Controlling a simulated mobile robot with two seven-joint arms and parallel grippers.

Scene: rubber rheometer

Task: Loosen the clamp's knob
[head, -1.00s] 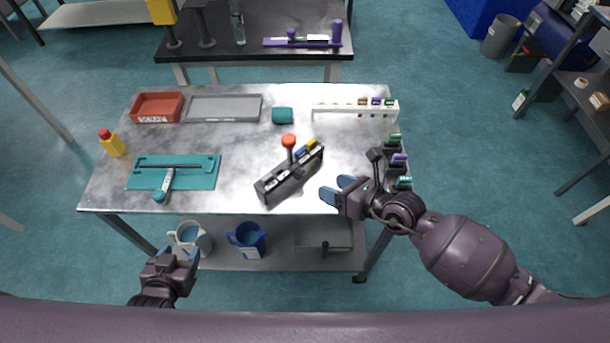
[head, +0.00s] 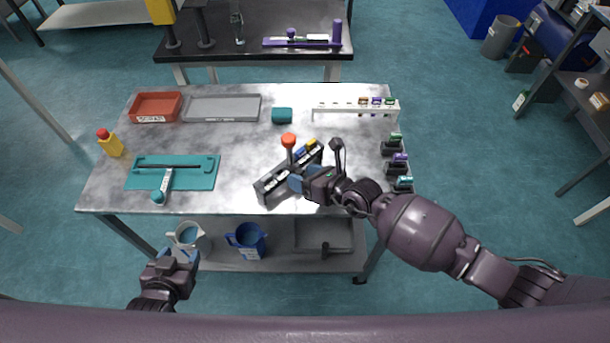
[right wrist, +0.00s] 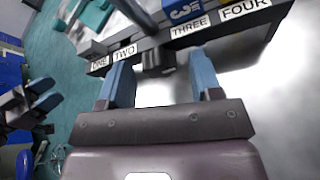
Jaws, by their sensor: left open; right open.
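The dark clamp block (head: 272,187) stands at an angle on the steel table, with an orange ball-topped lever (head: 288,141) rising from it. In the right wrist view its front (right wrist: 96,67) bears labels ONE to FOUR. A dark knob (right wrist: 157,62) sticks out of that front, below and between TWO and THREE. My right gripper (head: 299,178) is open at the block's front, its blue fingers on either side of the knob; I cannot tell whether they touch it. In the head view the gripper hides the knob. My left gripper (head: 179,255) is open and empty before the table's front edge.
A red bin (head: 142,105), grey tray (head: 245,108) and teal cylinder (head: 282,115) are at the back. A white rack (head: 330,105) stands back right.

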